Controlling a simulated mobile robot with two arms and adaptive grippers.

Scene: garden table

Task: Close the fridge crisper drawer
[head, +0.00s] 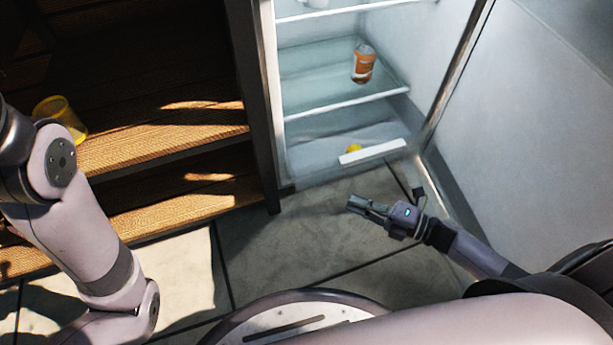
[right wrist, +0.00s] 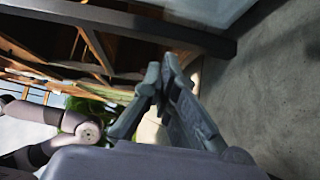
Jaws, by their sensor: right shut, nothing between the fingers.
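The fridge (head: 438,85) stands open, with its door (head: 530,125) swung out to the right. The crisper drawer shows a white front strip (head: 373,151) low in the fridge; a small yellow item (head: 354,149) shows just behind it. How far the drawer is out is hard to tell. My right gripper (head: 355,204) is shut and empty, low over the floor in front of the drawer and apart from it. Its closed fingers show in the right wrist view (right wrist: 160,80). My left arm comes in at the left, but its gripper is out of view.
An orange-labelled jar (head: 363,65) stands on a glass shelf (head: 345,103) above the drawer. A wooden shelf unit (head: 180,150) stands left of the fridge, with a yellow cup (head: 60,115) on it. The tiled floor (head: 290,240) before the fridge is clear.

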